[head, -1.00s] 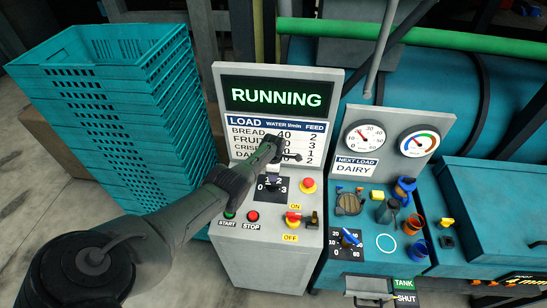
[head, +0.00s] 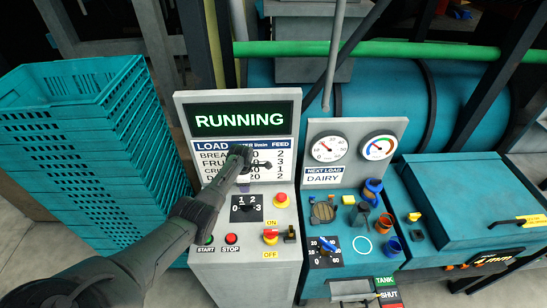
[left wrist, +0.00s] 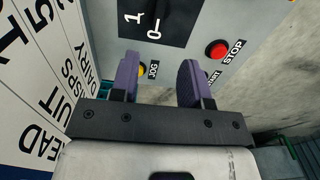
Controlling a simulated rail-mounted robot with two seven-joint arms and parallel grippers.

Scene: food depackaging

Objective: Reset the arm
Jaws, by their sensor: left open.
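My left gripper (head: 244,186) is open and empty in front of the grey control panel, its arm reaching in from the lower left. It covers part of the load table (head: 215,165) on the panel. In the left wrist view its two purple fingers (left wrist: 160,78) are spread apart, with the panel face and a yellow JOG button (left wrist: 142,71) beyond them. The selector dial (head: 246,208) is just below the gripper in the head view. The screen (head: 240,120) reads RUNNING. My right gripper is out of view.
Stacked teal crates (head: 75,150) stand left of the panel. START (head: 207,240) and STOP (head: 231,239) buttons sit on the sloping face. Two gauges (head: 325,148) and a NEXT LOAD sign reading DAIRY (head: 324,179) are to the right, with cups (head: 385,222) on the teal machine below.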

